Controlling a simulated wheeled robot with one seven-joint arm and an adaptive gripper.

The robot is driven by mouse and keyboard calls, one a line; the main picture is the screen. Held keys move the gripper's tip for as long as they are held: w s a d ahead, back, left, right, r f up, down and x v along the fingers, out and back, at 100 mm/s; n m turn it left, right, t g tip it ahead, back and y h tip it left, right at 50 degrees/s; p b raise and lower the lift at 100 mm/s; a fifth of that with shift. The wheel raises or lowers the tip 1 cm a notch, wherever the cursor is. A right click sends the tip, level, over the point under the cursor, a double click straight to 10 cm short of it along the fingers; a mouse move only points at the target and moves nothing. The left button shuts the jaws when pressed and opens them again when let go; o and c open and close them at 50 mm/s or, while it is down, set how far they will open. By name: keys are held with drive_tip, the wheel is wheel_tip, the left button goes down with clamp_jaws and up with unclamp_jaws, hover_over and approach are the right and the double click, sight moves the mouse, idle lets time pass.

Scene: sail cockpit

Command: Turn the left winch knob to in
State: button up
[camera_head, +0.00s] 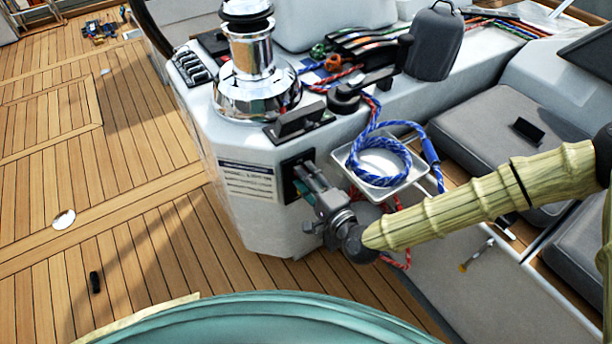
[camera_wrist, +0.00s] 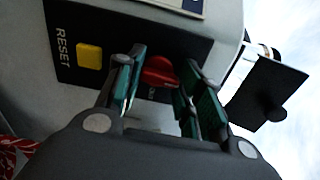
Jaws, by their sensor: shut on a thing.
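The red winch knob (camera_wrist: 158,72) sits on a black panel (camera_wrist: 185,45) in the wrist view. My gripper (camera_wrist: 160,66) has its teal-padded fingers on either side of the knob and is shut on it. A small white label below the knob is partly hidden and too small to read. In the head view the panel (camera_head: 291,160) is on the side of the white console, and my gripper (camera_head: 303,184) reaches it from the lower right, hiding the knob there.
A yellow button (camera_wrist: 90,56) marked RESET is left of the knob. A chrome winch (camera_head: 257,85) stands on the console above. A blue rope coil (camera_head: 378,180) lies in a white tray (camera_head: 345,160) close to my gripper's right. Wooden deck (camera_head: 130,190) is mostly clear at left.

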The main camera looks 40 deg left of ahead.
drive_tip(key=shift+w+d+n, duration=0.1)
drive_tip(key=shift+w+n, duration=0.05)
drive_tip(key=shift+n, duration=0.15)
idle(0.4)
drive_tip(key=o, duration=1)
drive_tip(key=v, duration=1.2)
drive_tip(key=shift+f, duration=0.15)
